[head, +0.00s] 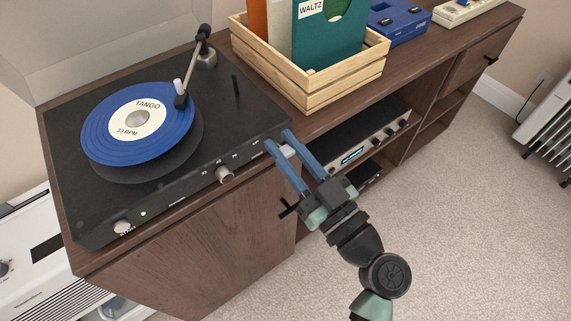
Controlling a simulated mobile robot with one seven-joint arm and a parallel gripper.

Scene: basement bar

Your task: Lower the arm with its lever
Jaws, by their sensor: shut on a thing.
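The black turntable (226,139) carries a blue record (98,148) with a white "TANGO 33 RPM" label. Its tonearm (193,73) runs from a pivot at the back right to a head (181,101) over the record's right edge; I cannot tell whether it touches. A thin black upright stick (236,85) stands on the deck right of the tonearm. My gripper (279,141), with blue fingers, is at the turntable's front right corner, shut on a small pale grey piece (289,151). I cannot tell whether this piece is the lever; the fingers partly hide it.
A wooden crate (318,96) of record sleeves stands close right of the turntable. A blue box (398,22) is beyond it. A silver amplifier (352,139) sits on the shelf below. A knob (225,175) and small buttons line the turntable's front.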

